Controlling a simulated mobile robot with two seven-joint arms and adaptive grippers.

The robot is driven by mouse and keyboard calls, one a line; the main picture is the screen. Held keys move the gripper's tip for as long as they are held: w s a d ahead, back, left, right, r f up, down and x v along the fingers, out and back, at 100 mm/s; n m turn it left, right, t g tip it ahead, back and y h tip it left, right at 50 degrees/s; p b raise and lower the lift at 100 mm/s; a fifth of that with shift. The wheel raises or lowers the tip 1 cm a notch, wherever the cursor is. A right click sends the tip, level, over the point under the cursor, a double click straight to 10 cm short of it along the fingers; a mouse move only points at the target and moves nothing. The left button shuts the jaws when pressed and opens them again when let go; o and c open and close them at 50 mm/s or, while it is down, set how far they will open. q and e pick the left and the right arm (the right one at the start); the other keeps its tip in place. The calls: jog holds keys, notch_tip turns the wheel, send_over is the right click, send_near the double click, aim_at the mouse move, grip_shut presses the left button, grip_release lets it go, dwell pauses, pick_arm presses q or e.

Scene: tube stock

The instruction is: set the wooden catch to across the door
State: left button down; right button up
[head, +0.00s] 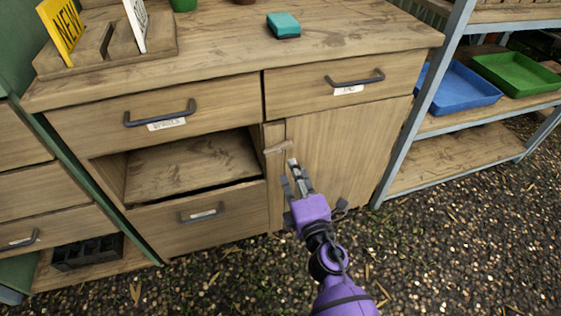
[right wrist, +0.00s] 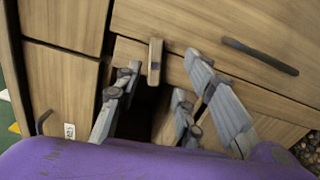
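The wooden catch (head: 278,148) is a small pale bar on the narrow post beside the cabinet door (head: 345,150). It lies nearly level, and its right end overlaps the door's left edge. The door looks shut. In the right wrist view, which is turned sideways, the catch (right wrist: 155,61) shows beyond and between my fingers. My right gripper (head: 291,175) is just below and in front of the catch, its fingers pointing up towards it. The fingers (right wrist: 160,78) are spread with nothing between them; contact with the catch cannot be made out. My left gripper is not in view.
Drawers with dark handles (head: 160,113) sit above the door and an open compartment (head: 190,165). A teal block (head: 283,25) and a sign holder (head: 105,45) stand on the worktop. A metal-framed shelf with a blue tray (head: 460,92) stands at right. Gravel lies in front.

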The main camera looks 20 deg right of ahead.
aim_at(280, 150)
jog(key=w, duration=0.2)
jog(key=w+n, duration=0.1)
jog(key=w, duration=0.2)
jog(key=w+a+n, duration=0.1)
jog(key=w, duration=0.1)
jog(key=shift+w+r+y, duration=0.15)
jog(key=shift+w+y, duration=0.15)
jog(key=shift+w, duration=0.05)
